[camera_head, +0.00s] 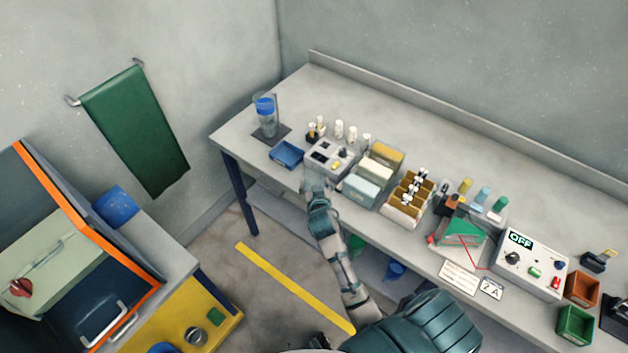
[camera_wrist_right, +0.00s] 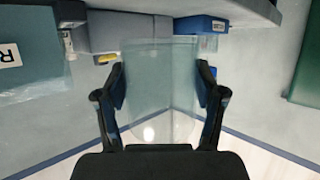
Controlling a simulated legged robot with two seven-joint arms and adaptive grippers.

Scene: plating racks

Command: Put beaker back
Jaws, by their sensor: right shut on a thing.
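My right gripper (camera_head: 316,182) is at the front edge of the bench, just in front of a grey block with dark openings. In the right wrist view the right gripper (camera_wrist_right: 160,95) has one finger on each side of a clear, empty-looking glass beaker (camera_wrist_right: 160,75) and is shut on it. The beaker hangs in front of the bench edge; it is hard to make out in the head view. A clear glass vessel with a blue part (camera_head: 266,112) stands on a dark square mat (camera_head: 272,138) at the bench's far left corner. My left gripper is out of view.
A blue bin (camera_head: 287,155) sits left of the grey block (camera_head: 328,157). Small white-topped bottles (camera_head: 339,130), pale boxes (camera_head: 367,184) and a wooden vial rack (camera_head: 408,200) crowd the bench to the right. The back strip of the bench is clear.

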